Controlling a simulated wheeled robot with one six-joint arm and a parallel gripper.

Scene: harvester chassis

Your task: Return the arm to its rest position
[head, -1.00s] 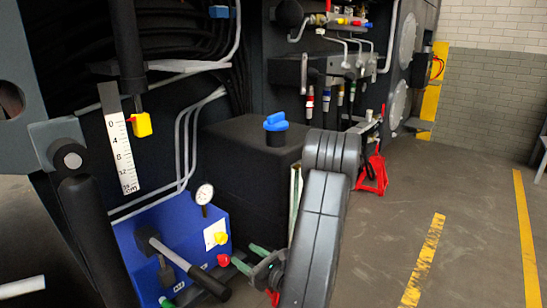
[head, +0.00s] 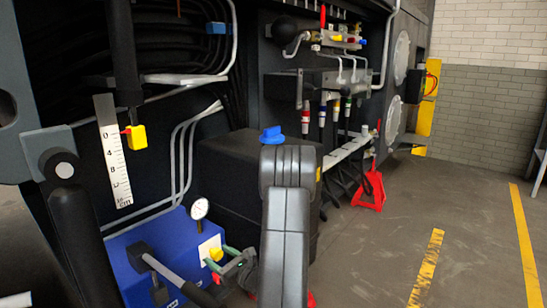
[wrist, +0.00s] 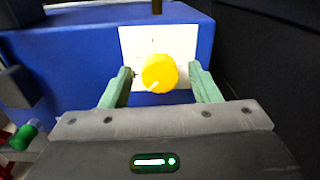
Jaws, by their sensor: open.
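My gripper (wrist: 160,88) is open in the wrist view, with its two green fingers spread. Between them in the picture, a yellow knob (wrist: 159,73) sits on a white plate on the blue box (wrist: 70,55). I cannot tell how far the fingers are from the knob. In the head view my gripper (head: 228,262) is low in the middle, just right of the same yellow knob (head: 216,254) and the blue box (head: 130,248). My grey arm stands upright in front of the black tank and hides part of it.
A black tank (head: 228,185) with a blue cap (head: 272,134) stands behind my arm. A pressure gauge (head: 199,208) and a black-gripped lever (head: 180,280) rise from the blue box. The floor (head: 380,255) to the right is clear.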

